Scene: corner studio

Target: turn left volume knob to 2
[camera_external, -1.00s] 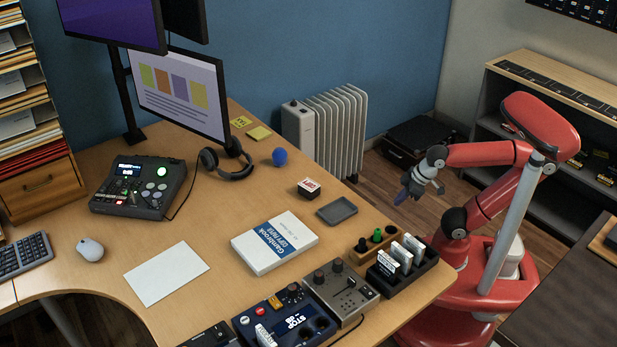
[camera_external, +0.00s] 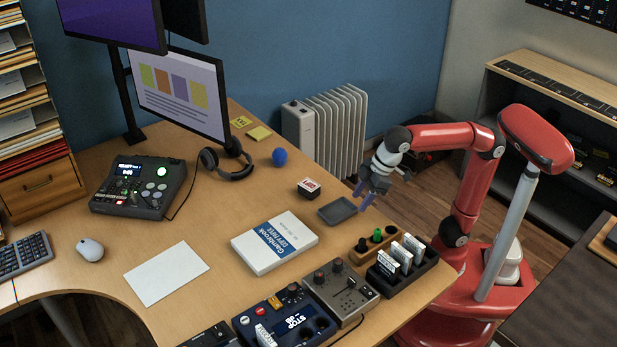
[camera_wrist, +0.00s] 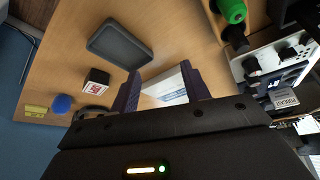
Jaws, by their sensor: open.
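A grey control box (camera_external: 341,292) stands near the desk's front edge, with two dark round knobs on top. Its left knob (camera_external: 319,275) sits beside the right knob (camera_external: 338,265); their exact settings are too small to read. In the wrist view part of the box (camera_wrist: 270,72) shows at the right with its knobs, but I cannot tell which is left. My gripper (camera_external: 362,195) is open and empty, above the desk's right edge near the grey tray, apart from the box. Its two fingers (camera_wrist: 160,85) point toward the desk in the wrist view.
Around the control box are a wooden peg holder with a green peg (camera_external: 377,234), a black rack of white cards (camera_external: 402,272), and a blue box (camera_external: 284,318). A white book (camera_external: 274,243), grey tray (camera_external: 337,211) and small box (camera_external: 308,188) lie behind.

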